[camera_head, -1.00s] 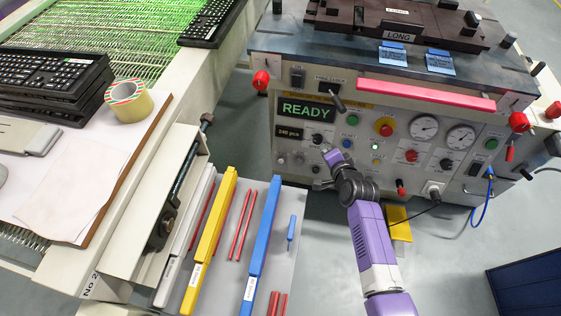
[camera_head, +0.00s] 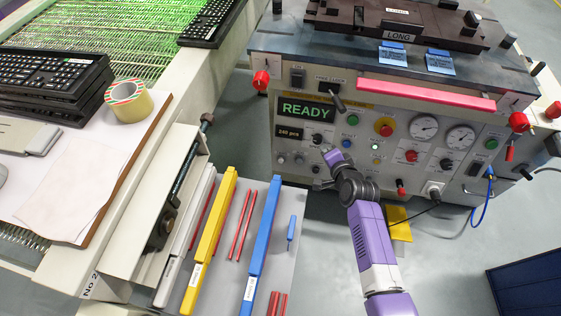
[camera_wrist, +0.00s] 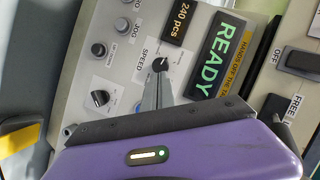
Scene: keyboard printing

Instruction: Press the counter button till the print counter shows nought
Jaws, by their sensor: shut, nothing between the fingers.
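The print counter (camera_head: 289,132) on the machine's front panel reads "240 pcs"; it also shows in the wrist view (camera_wrist: 181,22). A blue button (camera_head: 348,144) sits to its right, below the READY display; its label is too small to read. In the wrist view a bit of blue (camera_wrist: 139,107), apparently this button, shows beside my fingers, mostly hidden. My gripper (camera_head: 328,153) is shut and empty before the panel, left of the blue button. In the wrist view its fingertips (camera_wrist: 158,76) overlap the lower edge of the SPEED knob (camera_wrist: 160,64); I cannot tell whether they touch anything.
The READY display (camera_head: 306,110) is lit green. A red button in a yellow ring (camera_head: 384,127), gauges (camera_head: 424,128) and several knobs crowd the panel. A pink bar (camera_head: 425,95) juts out above. A bench with yellow (camera_head: 212,240) and blue bars (camera_head: 262,245) stands at left.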

